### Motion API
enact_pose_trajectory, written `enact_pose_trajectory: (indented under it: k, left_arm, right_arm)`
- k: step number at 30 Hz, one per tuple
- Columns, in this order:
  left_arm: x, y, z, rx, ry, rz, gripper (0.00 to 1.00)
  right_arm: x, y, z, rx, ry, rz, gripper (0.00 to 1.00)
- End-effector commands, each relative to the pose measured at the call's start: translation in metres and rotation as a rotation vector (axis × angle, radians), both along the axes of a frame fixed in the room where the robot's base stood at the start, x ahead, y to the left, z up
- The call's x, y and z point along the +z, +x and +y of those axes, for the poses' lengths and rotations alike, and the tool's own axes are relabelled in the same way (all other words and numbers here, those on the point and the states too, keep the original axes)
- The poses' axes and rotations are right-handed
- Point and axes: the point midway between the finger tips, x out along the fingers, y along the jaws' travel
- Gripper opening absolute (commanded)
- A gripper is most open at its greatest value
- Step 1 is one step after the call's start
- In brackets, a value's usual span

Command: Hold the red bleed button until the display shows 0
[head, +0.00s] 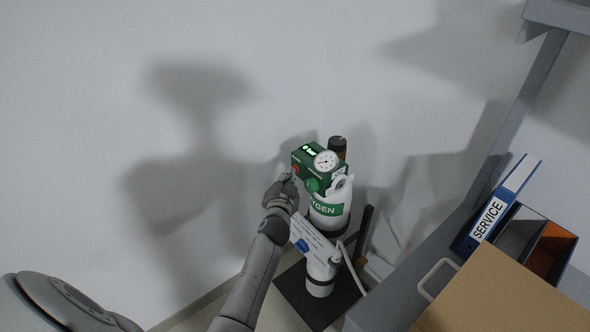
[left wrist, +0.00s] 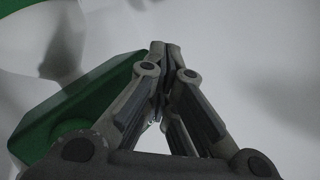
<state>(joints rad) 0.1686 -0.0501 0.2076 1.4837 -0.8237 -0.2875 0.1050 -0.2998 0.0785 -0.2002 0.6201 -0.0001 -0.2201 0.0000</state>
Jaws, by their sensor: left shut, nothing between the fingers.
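The green regulator box (head: 305,163) sits on top of a white cylinder (head: 325,217) with a green "OXYGEN" label. Its lit green display (head: 309,149) appears to read "0 bar", though the text is small. The red bleed button (head: 296,169) shows as a small red patch on the box's left side, just above my left gripper (head: 289,177). This gripper is shut and empty, its tips close to the box; I cannot tell whether they touch the button. In the left wrist view the shut fingers (left wrist: 165,46) stand beside the green box (left wrist: 75,112); no button shows there.
A white card (head: 312,240) hangs lower down. A blue SERVICE binder (head: 497,203) and cardboard box (head: 500,295) stand at right. The wall at left is bare.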

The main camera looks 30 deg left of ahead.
Motion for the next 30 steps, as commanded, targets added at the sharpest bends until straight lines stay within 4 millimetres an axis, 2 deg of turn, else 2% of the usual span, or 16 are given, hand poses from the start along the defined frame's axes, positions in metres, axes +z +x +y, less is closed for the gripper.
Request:
enact_pose_trajectory:
  k: [8, 19, 30]
  left_arm:
    - [0.001, -0.012, 0.005, 0.0, 0.001, 0.0, 0.0]
    - [0.0, -0.015, 0.006, 0.0, 0.001, 0.001, 0.0]
    - [0.001, -0.048, 0.02, 0.001, 0.001, 0.002, 0.0]
  right_arm:
    - [0.007, 0.0, -0.001, 0.0, -0.001, 0.0, 0.7]
    - [0.008, 0.0, -0.002, 0.001, -0.003, -0.001, 0.7]
    - [0.024, 0.0, -0.002, 0.001, -0.003, 0.0, 0.7]
